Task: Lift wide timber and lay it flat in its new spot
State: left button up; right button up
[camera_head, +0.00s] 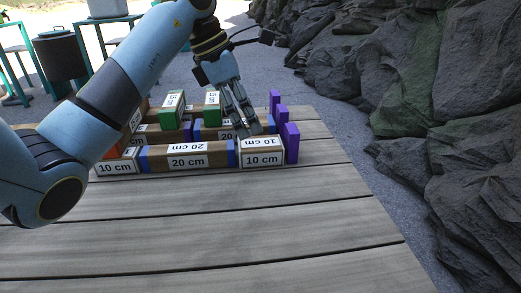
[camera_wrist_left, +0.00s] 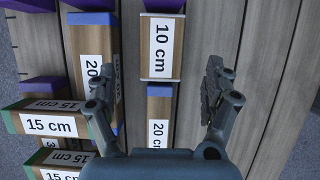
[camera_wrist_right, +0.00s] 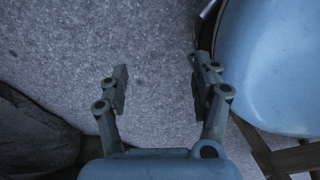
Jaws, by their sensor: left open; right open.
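Labelled timbers lie in rows on the table; I cannot tell which one is the wide timber. In front, a blue-ended 20 cm timber (camera_head: 215,159) lies end to end with a white-edged 10 cm timber (camera_head: 262,150). Another blue-ended 20 cm timber (camera_head: 207,134) lies behind them. My left gripper (camera_head: 246,130) is open above the right part of the rows. In the left wrist view its fingers (camera_wrist_left: 160,85) stand either side of the front row, near where the 10 cm timber (camera_wrist_left: 161,45) meets the 20 cm one (camera_wrist_left: 158,115). My right gripper (camera_wrist_right: 160,75) is open and empty over grey ground.
Green-ended 15 cm timbers (camera_head: 172,110) lie across the rows. Purple pieces (camera_head: 291,143) stand at the right ends. An orange-ended piece (camera_head: 132,121) is partly behind my left arm. The table's front (camera_head: 230,235) is clear. Rocks (camera_head: 440,130) rise on the right.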

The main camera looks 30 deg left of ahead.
aim_at(259, 142)
pick_arm(q)
jog(key=x, duration=0.3)
jog(key=shift+f+b, duration=0.2)
jog(key=shift+b, duration=0.2)
jog(key=b+x, duration=0.2)
jog(key=x, duration=0.2)
jog(key=shift+d+f, duration=0.15)
jog(key=shift+f, duration=0.1)
pick_arm(e)
jog(key=w+a+r, duration=0.2)
jog(key=w+r, duration=0.4)
jog(key=shift+w+r, duration=0.15)
jog(key=shift+r, duration=0.25)
pick_arm(q)
jog(key=shift+f, duration=0.25)
pick_arm(e)
jog(key=shift+f, duration=0.2)
pick_arm(q)
jog(key=shift+c, duration=0.2)
jog(key=c, duration=1.3)
jog(key=shift+r, duration=0.15)
pick_arm(e)
jog(key=shift+r, duration=0.1)
